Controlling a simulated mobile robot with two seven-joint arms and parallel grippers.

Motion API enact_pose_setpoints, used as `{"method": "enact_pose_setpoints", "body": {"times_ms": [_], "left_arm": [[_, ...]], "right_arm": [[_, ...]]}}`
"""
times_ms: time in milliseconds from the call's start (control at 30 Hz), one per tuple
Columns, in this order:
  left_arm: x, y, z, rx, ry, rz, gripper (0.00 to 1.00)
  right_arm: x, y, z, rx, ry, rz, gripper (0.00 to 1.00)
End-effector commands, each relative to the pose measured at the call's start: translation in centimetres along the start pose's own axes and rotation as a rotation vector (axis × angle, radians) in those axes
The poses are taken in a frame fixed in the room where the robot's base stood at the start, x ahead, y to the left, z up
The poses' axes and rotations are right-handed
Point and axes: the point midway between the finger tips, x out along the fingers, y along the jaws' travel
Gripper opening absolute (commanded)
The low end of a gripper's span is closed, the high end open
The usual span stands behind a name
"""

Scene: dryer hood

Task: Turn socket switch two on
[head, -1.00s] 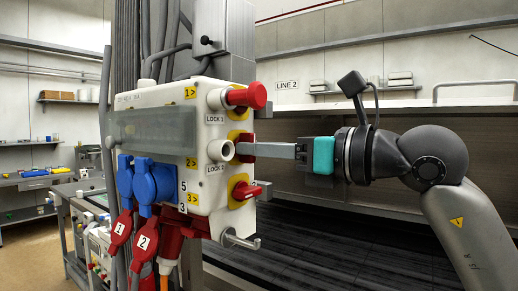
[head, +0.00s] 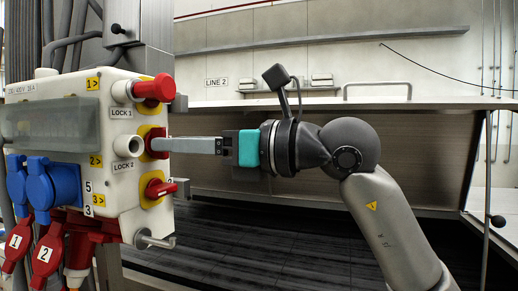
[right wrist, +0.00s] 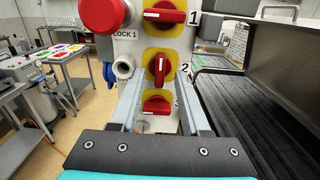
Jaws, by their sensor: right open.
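Socket switch two is a red knob on a yellow plate, seen in the right wrist view (right wrist: 158,68) with its handle upright. It also shows in the head view (head: 155,142), on the side of the white socket box (head: 128,190). My right gripper (right wrist: 158,82) is open, with one finger on each side of the knob's lower part. In the head view my right gripper (head: 172,145) points left at this switch, its tips close to it. I cannot tell if the fingers touch the knob. My left gripper is not in view.
Switch one (right wrist: 165,14) is above and switch three (right wrist: 156,105) below, both with handles lying across. A round red knob (right wrist: 104,14) and a white lock socket (right wrist: 123,67) are close at left. Blue sockets (head: 52,185) and red plugs (head: 46,250) are on the box front.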

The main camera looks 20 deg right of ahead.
Motion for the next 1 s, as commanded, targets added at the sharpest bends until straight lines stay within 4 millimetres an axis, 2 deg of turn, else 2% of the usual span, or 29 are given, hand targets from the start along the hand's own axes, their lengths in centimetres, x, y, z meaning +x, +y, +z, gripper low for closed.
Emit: {"method": "enact_pose_setpoints", "body": {"times_ms": [300, 500, 700, 1000], "left_arm": [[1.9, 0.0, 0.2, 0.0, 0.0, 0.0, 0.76], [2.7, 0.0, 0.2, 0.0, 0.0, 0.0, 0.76], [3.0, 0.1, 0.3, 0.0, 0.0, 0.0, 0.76], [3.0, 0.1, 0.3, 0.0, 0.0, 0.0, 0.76]], "right_arm": [[-7.3, -0.1, -0.3, -0.002, 0.002, -0.007, 0.46], [-11.1, 0.0, -0.2, -0.003, 0.002, -0.004, 0.46], [-12.9, 0.0, -0.2, 0.001, 0.002, -0.001, 0.46], [-13.2, 0.0, -0.1, 0.0, 0.002, 0.0, 0.46]]}}
